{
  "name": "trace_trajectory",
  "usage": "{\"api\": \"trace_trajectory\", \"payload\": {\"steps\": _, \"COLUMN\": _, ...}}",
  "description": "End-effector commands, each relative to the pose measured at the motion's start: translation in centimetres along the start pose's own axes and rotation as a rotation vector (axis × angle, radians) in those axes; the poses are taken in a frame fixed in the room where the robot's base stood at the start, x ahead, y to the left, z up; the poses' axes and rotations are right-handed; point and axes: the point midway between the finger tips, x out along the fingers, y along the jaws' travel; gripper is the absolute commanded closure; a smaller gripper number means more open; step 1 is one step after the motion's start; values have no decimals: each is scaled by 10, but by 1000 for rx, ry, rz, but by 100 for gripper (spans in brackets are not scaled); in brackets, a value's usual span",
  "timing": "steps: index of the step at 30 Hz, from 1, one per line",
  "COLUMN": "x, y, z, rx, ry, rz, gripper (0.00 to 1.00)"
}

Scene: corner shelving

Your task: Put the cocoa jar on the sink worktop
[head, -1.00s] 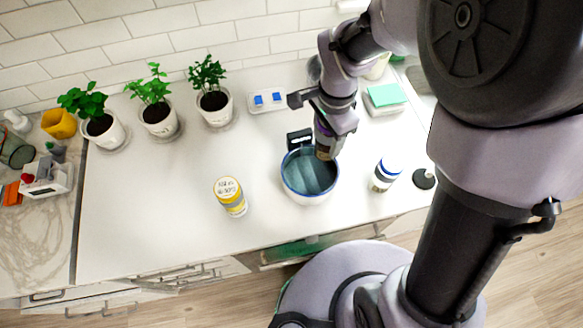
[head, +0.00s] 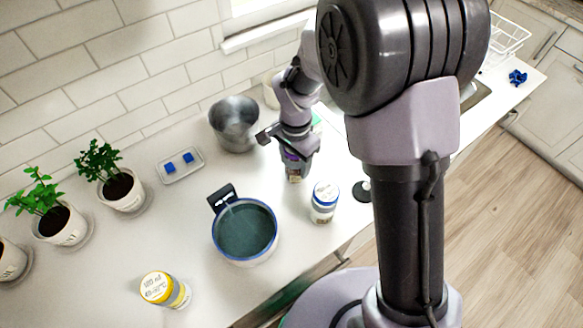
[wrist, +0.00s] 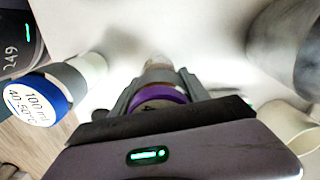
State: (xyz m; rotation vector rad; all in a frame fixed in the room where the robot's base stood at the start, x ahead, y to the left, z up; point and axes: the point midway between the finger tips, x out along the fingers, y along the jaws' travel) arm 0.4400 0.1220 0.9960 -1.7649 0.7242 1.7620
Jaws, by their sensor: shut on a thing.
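My gripper (head: 292,157) is shut on a jar with a purple lid and a brownish lower part, which I take for the cocoa jar (head: 295,174); no label is readable. In the wrist view the purple lid (wrist: 158,97) sits between the fingers. The jar is right of the blue-rimmed pot and behind the blue-lidded jar. I cannot tell whether its base touches the counter. The sink worktop (head: 500,92) shows at the upper right, with part of the sink (head: 474,95) behind my arm.
The blue-rimmed pot (head: 245,232), blue-lidded jar (head: 324,203), yellow-lidded jar (head: 166,289) and metal pot (head: 235,123) stand on the counter. A white dish rack (head: 508,42) and a blue cloth (head: 517,77) are at the sink side. Potted plants (head: 120,188) stand at left.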

Motion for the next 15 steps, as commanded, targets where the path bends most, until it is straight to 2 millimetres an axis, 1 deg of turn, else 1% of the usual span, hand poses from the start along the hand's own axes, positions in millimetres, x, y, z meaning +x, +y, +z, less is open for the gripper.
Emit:
{"api": "trace_trajectory", "payload": {"steps": 1, "x": 12, "y": 1, "z": 0, "rx": 0, "ry": -1, "rz": 3, "gripper": 100}}
{"api": "trace_trajectory", "payload": {"steps": 2, "x": 14, "y": 0, "z": 0, "rx": 0, "ry": -1, "rz": 2, "gripper": 100}}
{"api": "trace_trajectory", "payload": {"steps": 8, "x": 13, "y": 0, "z": 0, "rx": 1, "ry": 0, "rz": 0, "gripper": 100}}
{"api": "trace_trajectory", "payload": {"steps": 12, "x": 18, "y": 0, "z": 0, "rx": 1, "ry": 0, "rz": 0, "gripper": 100}}
{"api": "trace_trajectory", "payload": {"steps": 13, "x": 16, "y": 0, "z": 0, "rx": 1, "ry": 0, "rz": 0, "gripper": 41}}
{"api": "trace_trajectory", "payload": {"steps": 15, "x": 16, "y": 0, "z": 0, "rx": 1, "ry": 0, "rz": 0, "gripper": 27}}
